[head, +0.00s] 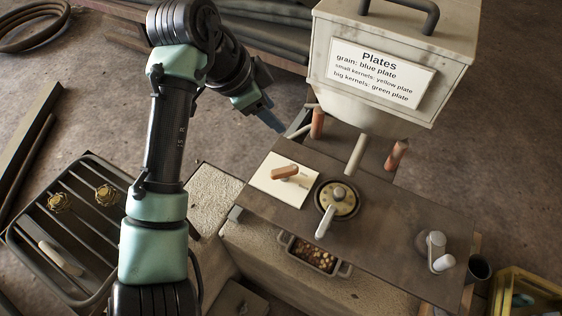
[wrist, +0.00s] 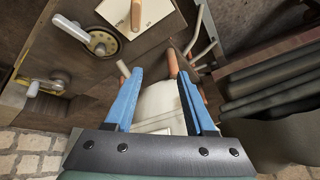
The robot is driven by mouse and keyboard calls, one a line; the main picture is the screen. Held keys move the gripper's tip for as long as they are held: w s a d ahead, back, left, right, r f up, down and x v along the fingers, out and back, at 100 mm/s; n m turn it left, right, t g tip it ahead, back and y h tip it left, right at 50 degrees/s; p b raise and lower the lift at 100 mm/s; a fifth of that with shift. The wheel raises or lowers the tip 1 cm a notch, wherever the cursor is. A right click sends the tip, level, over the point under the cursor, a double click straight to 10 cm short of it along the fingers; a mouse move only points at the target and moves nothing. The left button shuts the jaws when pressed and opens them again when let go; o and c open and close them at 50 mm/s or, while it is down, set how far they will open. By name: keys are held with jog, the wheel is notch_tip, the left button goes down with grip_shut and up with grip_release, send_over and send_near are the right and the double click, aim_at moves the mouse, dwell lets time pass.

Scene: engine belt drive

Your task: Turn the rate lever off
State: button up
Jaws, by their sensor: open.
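No readable label shows which handle is the rate lever. A wooden handle (head: 285,172) sits on a pale plate; it also shows in the wrist view (wrist: 136,14). A round dial (head: 348,195) with a pale grey lever (head: 326,220) stands beside it. Two orange-handled levers, one left (head: 317,123) and one right (head: 396,154), stand below the hopper. My gripper (head: 270,118) is open and empty, left of the left orange handle. In the wrist view, an orange handle (wrist: 172,63) appears beyond and between my blue fingers (wrist: 160,72); contact is not visible.
The hopper (head: 390,50) with a "Plates" sign overhangs the back of the bench. A grey crank knob (head: 437,250) is at the bench's right. A small tray of kernels (head: 313,255) sits at the front. A barred rack (head: 70,215) lies left, with dark pipes behind.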

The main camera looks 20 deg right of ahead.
aim_at(286, 169)
jog(key=f+p, duration=0.1)
jog(key=f, duration=0.4)
jog(key=s+d+f+g, duration=0.1)
jog(key=f, duration=0.4)
jog(key=s+d+f+g+p, duration=0.1)
jog(key=f, duration=0.4)
jog(key=shift+s+m+y+p, duration=0.25)
jog(key=shift+m+y+p, duration=0.05)
jog(key=shift+m+y, duration=0.1)
grip_shut()
